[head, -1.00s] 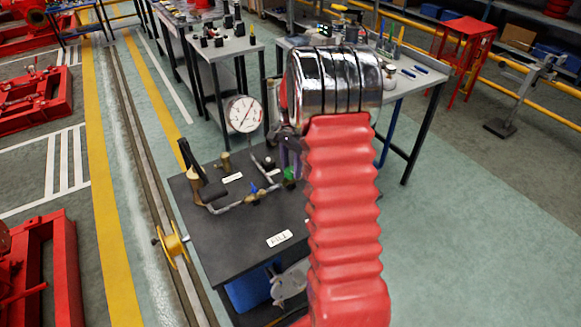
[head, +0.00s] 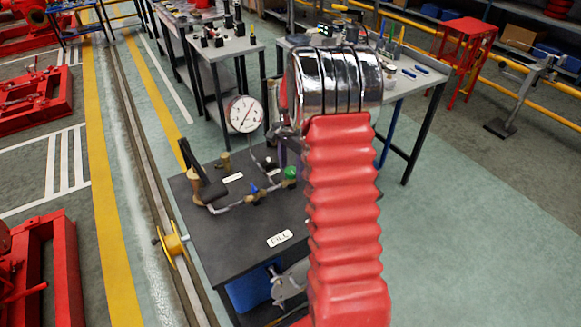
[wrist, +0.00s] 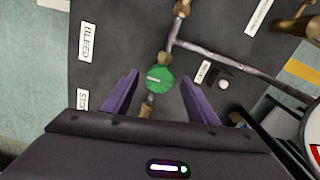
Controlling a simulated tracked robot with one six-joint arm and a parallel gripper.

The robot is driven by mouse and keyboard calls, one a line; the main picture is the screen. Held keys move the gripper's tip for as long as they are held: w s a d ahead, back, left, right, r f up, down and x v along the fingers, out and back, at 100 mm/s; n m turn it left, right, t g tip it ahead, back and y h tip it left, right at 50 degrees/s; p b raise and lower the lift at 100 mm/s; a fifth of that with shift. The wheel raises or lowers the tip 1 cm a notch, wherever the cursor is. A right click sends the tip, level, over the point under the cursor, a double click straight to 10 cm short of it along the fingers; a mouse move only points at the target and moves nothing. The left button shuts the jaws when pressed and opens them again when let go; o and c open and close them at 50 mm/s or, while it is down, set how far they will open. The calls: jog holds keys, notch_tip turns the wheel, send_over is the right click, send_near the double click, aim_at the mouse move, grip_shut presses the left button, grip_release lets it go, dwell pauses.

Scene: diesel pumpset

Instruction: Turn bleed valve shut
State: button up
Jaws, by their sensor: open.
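The green valve knob (head: 290,173) sits on the pipework on the dark bench top, with a blue handle (head: 254,190) to its left. In the wrist view the green knob (wrist: 159,78) lies beyond and between my fingertips, facing the camera. A BLEED label (wrist: 86,42) lies to its left on the bench. My gripper (wrist: 159,80) is open, with its two purple fingers spread on either side of the knob. No contact with the knob shows. In the head view my gripper is mostly hidden behind my arm.
A round pressure gauge (head: 244,114) stands behind the pipework. A black lever (head: 190,158) rises at the bench's left. In the wrist view a pipe (wrist: 225,58) branches right near the knob, past a white button (wrist: 223,84). Grey tables stand behind.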

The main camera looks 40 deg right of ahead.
aim_at(291, 170)
jog(key=shift+r, duration=0.15)
notch_tip(291, 170, up, 13)
jog(key=shift+r, duration=0.2)
dwell(0.4)
dwell(0.5)
